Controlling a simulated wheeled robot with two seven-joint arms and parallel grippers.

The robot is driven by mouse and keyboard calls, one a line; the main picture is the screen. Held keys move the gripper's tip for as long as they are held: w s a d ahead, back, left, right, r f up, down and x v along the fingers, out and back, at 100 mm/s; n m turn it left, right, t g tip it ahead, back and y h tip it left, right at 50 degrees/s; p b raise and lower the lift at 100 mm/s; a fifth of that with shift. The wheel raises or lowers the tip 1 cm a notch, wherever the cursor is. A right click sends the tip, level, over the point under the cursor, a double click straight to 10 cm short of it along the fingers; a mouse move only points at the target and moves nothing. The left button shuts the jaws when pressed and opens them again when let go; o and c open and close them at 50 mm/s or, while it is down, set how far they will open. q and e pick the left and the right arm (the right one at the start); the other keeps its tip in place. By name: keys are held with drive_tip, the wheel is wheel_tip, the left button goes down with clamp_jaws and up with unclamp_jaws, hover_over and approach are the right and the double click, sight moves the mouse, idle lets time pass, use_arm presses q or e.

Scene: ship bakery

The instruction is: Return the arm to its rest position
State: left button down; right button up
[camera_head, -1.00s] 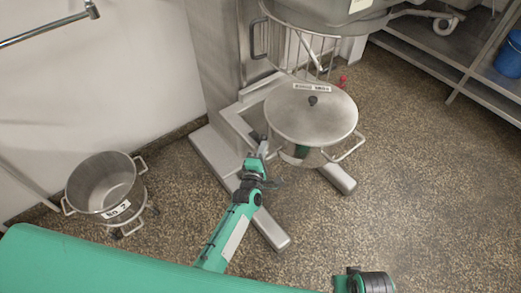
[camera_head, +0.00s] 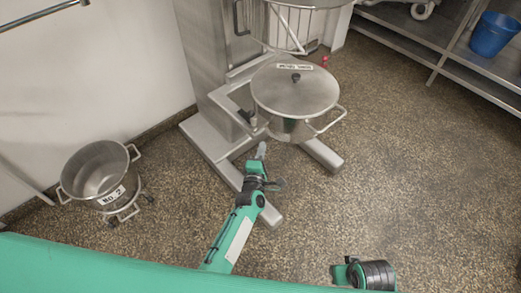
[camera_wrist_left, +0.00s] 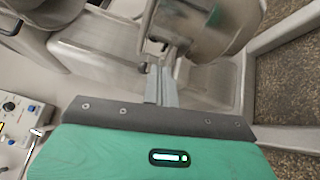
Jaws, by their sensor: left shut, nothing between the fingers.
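My left gripper (camera_head: 262,150) is in the middle of the head view, at the end of my green arm. It is shut and empty, just in front of the lidded steel bowl (camera_head: 297,92), and looks apart from it. In the left wrist view the gripper's fingers (camera_wrist_left: 161,82) lie together, pointing at the metal mixer frame. Of my right arm, only a green and black part (camera_head: 365,273) shows at the bottom of the head view; its gripper is not in view.
The mixer's base legs (camera_head: 240,182) spread on the speckled floor beside my left arm. An open steel bowl marked No 2 (camera_head: 98,172) stands on wheels at the left. A steel shelf (camera_head: 432,50) with a blue bucket (camera_head: 492,34) is at the upper right. The floor at right is clear.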

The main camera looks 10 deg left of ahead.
drive_tip(key=shift+a+f, duration=0.15)
drive_tip(key=shift+a, duration=0.05)
